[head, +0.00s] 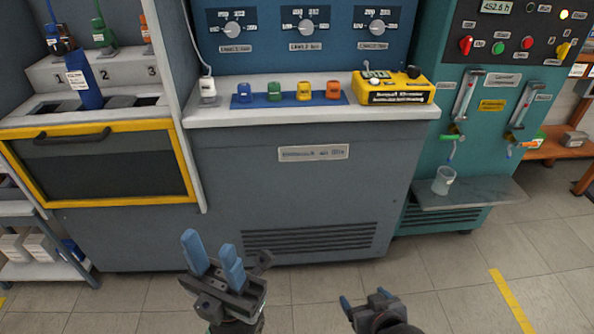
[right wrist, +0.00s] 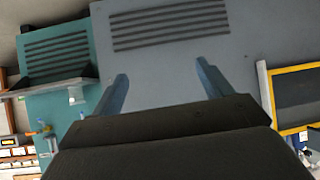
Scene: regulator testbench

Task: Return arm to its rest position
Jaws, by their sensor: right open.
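My left gripper (head: 213,258) is in the lower left-centre of the head view, in front of the grey bench cabinet. Its two blue fingers stand apart with nothing between them. My right gripper (head: 365,298) is at the bottom of the head view, right of centre and lower than the left one. Its fingers also show in the right wrist view (right wrist: 162,82), spread wide with nothing between them. Most of both arms is outside the head view.
The grey cabinet (head: 250,220) fills the middle. On its ledge sit several coloured blocks and a yellow device (head: 395,90). A clear cup (head: 443,180) stands on the teal machine's shelf (head: 480,194). A yellow-framed drawer (head: 100,165) is at left. The tiled floor ahead is clear.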

